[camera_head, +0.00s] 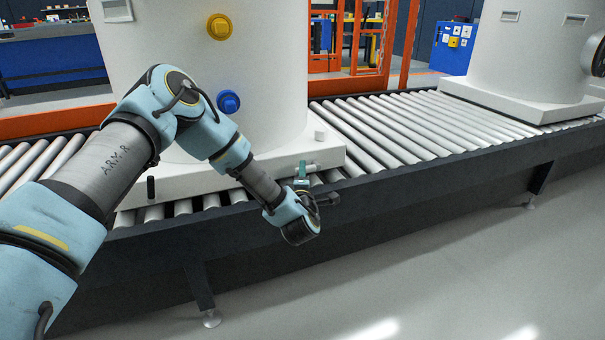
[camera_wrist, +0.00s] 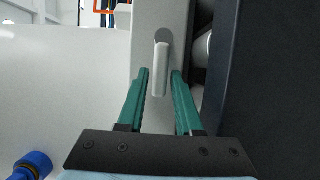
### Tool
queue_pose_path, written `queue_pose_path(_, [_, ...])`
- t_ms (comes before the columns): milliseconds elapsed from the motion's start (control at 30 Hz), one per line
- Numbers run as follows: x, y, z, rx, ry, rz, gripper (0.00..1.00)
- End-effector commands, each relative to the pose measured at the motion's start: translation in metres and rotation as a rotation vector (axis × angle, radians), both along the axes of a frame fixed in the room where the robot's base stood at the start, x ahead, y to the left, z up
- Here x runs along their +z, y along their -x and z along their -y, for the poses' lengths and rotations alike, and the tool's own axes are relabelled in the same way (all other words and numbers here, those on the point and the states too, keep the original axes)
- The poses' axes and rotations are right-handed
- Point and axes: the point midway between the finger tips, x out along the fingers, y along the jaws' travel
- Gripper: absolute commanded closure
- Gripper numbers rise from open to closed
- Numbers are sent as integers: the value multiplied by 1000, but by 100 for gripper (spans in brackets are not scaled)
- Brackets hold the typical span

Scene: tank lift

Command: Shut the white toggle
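The white toggle (camera_wrist: 161,70) is a short pale bar in front of a grey round spot on the white base of the tank. In the wrist view it stands upright in the picture. My gripper (camera_wrist: 160,74) is open. Its two green fingers are on either side of the toggle's lower part, with a visible gap on each side. In the head view my gripper (camera_head: 308,171) is at the front edge of the tank base, above the conveyor's dark side rail. A small white piece, seemingly the toggle (camera_head: 313,168), shows there, partly hidden by the fingers.
The white tank (camera_head: 270,60) stands on a roller conveyor (camera_head: 420,120). It carries a blue knob (camera_head: 228,102) and a yellow knob (camera_head: 219,27). A second tank (camera_head: 530,50) stands right. The floor in front is clear.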

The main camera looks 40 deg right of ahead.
Motion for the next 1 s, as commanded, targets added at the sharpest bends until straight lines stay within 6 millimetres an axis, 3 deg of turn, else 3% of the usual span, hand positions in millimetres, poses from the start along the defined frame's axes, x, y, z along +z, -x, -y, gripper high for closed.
queue_pose_path(33, [0,0,0,0,0,0,72])
queue_pose_path(300, [0,0,0,0,0,0,100])
queue_pose_path(1000, [0,0,0,0,-1,-1,100])
